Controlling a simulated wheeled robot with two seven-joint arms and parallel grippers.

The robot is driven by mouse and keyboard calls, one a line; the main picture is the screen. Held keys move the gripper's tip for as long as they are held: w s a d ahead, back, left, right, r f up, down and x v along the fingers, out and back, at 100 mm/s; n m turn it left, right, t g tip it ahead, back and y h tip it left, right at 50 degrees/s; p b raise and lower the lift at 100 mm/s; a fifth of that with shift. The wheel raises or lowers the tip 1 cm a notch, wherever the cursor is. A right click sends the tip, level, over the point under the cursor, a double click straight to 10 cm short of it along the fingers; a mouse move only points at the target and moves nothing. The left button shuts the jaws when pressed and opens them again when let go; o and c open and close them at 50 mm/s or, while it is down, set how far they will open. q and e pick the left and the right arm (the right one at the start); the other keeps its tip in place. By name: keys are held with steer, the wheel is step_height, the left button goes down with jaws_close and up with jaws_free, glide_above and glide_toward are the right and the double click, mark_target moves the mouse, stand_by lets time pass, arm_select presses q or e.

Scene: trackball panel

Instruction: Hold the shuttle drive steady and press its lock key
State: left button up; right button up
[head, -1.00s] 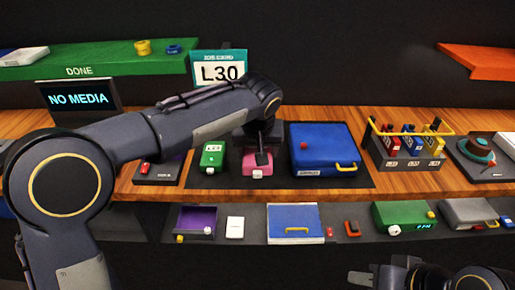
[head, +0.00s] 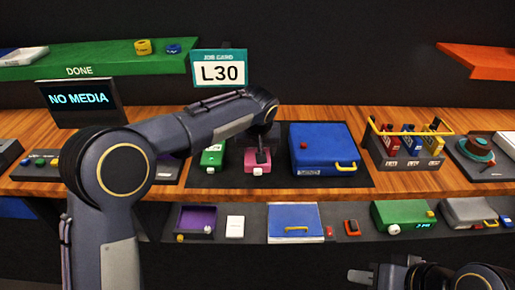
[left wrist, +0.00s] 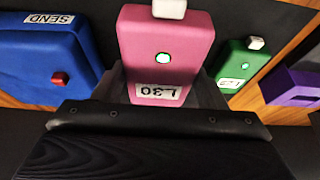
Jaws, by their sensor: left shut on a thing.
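The pink shuttle drive (head: 251,167) lies on the dark mat on the wooden bench. It has a white key (head: 257,170) at its front edge.
A green box (head: 213,156) sits close left of the drive and a large blue case (head: 323,145) close right. An L30 card (head: 220,70) stands behind. A NO MEDIA screen (head: 80,98) is at left. A lower shelf holds a white box (head: 235,227) and a blue folder (head: 296,222).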

arm_select(q)
steer(key=shift+w+f+p, duration=0.45)
steer(key=shift+w+f, duration=1.3)
steer(key=shift+w, duration=0.3)
steer(key=shift+w+f+p, duration=0.7)
steer(key=shift+w+f, duration=1.15)
steer(key=shift+w, duration=0.25)
arm_select(e)
step_height(320, 180, up, 2)
steer(key=shift+r, duration=0.2)
arm_select(q)
steer(key=shift+f, duration=0.35)
arm_select(e)
steer(key=shift+f, duration=0.2)
jaws_close()
